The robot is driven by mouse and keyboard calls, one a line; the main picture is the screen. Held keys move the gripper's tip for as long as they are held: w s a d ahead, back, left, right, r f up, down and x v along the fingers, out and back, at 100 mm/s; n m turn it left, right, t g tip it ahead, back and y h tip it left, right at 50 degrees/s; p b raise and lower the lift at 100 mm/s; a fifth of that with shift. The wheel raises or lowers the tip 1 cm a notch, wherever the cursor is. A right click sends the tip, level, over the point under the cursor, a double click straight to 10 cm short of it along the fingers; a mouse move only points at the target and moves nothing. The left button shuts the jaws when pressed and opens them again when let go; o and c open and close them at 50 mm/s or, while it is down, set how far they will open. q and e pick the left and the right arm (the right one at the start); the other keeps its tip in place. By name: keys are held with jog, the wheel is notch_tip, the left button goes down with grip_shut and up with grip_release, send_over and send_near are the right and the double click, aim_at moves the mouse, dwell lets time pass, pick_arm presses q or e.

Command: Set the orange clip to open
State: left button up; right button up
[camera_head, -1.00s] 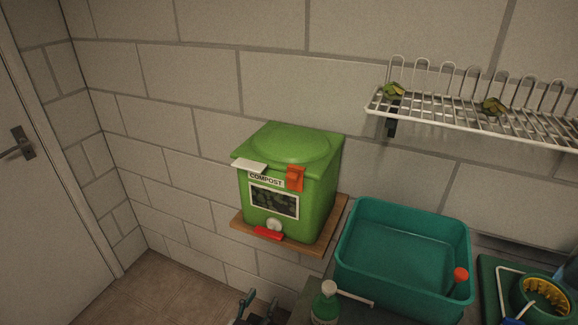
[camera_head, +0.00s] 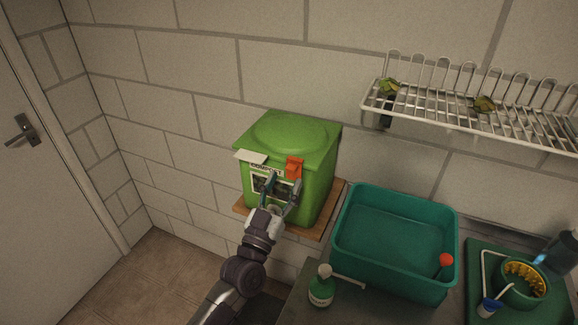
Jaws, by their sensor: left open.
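The orange clip (camera_head: 294,167) is on the upper front of the green compost bin (camera_head: 318,188), at the lid's front edge, right of the label. It hangs down over the front face. My left gripper (camera_head: 281,186) is open in front of the bin, just below the clip, its fingers pointing up at the bin's front. I cannot tell if a finger touches the clip. The gripper hides much of the dark window and the lower front of the bin. My right gripper is not in view.
The bin stands on a wooden wall shelf (camera_head: 318,229). A white tab (camera_head: 250,157) sticks out at the lid's left front. A white wire rack (camera_head: 440,110) hangs above.

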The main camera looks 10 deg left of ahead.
aim_at(289, 173)
pick_arm(q)
jog(key=shift+p+x, duration=0.3)
jog(key=shift+x, duration=1.45)
